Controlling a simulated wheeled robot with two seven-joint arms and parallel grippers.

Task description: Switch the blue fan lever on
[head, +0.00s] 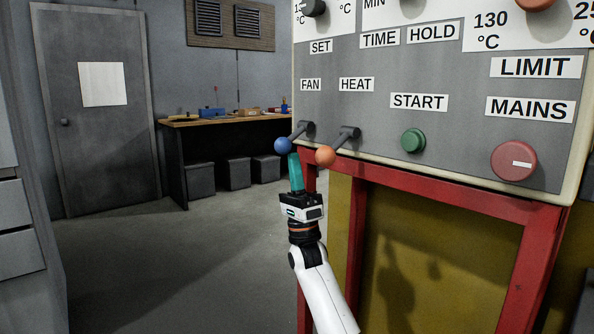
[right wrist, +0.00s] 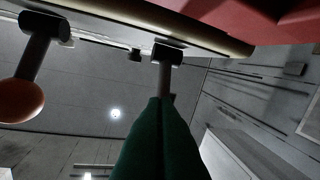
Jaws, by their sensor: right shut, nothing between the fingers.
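The blue fan lever (head: 283,145) sticks out from the panel under the FAN label, its ball end hanging down and toward me. My right gripper (head: 294,157) is shut and empty, its teal fingertips right at the underside of the blue ball. I cannot tell whether they touch. In the right wrist view the shut fingers (right wrist: 160,110) cover the ball, and only the fan lever's dark stem (right wrist: 166,75) shows beyond them. My left gripper is not in view.
The orange heat lever (head: 325,156) hangs close to the right of the fan lever, and it shows in the right wrist view (right wrist: 22,101). A green start button (head: 413,140) and a red mains knob (head: 514,160) sit further right. Floor left of the panel is free.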

